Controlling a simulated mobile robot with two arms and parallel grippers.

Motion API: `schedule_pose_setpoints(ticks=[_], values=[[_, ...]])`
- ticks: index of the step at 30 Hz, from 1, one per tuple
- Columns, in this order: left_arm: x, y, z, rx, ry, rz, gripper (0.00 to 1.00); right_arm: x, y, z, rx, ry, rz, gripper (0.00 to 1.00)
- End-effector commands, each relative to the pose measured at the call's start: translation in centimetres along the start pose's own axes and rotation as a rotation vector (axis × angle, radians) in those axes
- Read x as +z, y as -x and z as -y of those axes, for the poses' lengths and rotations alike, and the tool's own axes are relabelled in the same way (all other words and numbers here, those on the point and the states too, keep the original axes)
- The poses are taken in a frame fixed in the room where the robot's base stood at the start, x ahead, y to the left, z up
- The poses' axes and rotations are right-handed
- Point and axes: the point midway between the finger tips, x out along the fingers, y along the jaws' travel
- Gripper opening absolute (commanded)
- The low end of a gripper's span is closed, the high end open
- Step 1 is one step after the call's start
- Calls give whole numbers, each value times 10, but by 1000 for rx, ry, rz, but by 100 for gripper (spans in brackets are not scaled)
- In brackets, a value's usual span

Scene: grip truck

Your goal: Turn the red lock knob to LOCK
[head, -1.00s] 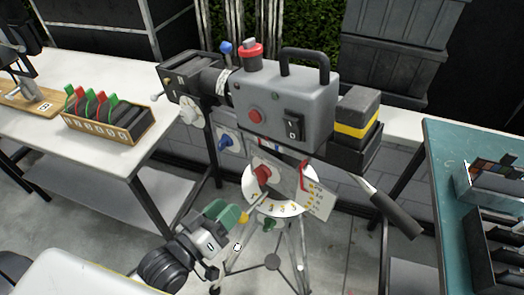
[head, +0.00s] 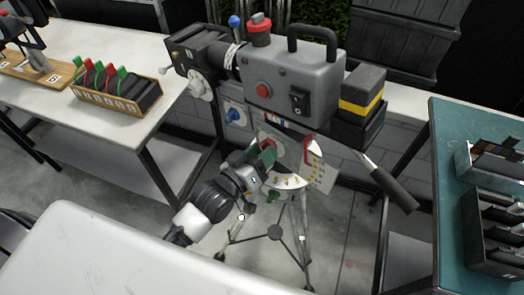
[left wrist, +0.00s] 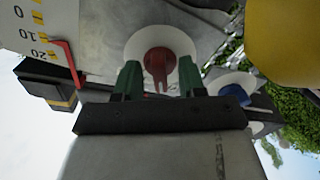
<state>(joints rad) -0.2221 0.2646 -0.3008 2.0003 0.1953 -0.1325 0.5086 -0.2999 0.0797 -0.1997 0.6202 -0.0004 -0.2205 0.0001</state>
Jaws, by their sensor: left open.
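The red lock knob (head: 268,143) is on the tripod head below the grey camera (head: 290,85), partly hidden by my left gripper. My left gripper (head: 262,154) reaches up from the lower left, with its green fingertips at the knob. In the left wrist view the red knob (left wrist: 158,62) stands on a round white plate (left wrist: 137,45). The open green fingers of my left gripper (left wrist: 158,77) are on either side of it, with gaps visible. No LOCK marking is legible. My right gripper is not in view.
A numbered white dial (head: 287,182) and scale plate (head: 318,172) sit close to the gripper. A blue knob (head: 235,115) is to the left. The pan handle (head: 390,187) sticks out right. Tables stand left and right, and a pale surface (head: 90,250) fills the lower left.

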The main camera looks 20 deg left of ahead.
Motion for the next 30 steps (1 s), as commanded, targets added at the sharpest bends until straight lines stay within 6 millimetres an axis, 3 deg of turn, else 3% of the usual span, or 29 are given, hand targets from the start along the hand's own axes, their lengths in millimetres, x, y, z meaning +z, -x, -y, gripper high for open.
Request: schedule_pose_setpoints(ticks=[3, 11, 22, 30], values=[[0, 0, 0, 0, 0, 0, 40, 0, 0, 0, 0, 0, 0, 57], [0, 0, 0, 0, 0, 0, 1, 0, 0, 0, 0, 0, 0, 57], [-1, 0, 0, -1, -39, 1, 0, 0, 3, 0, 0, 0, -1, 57], [-2, 0, 0, -1, -202, 1, 0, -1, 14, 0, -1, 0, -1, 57]])
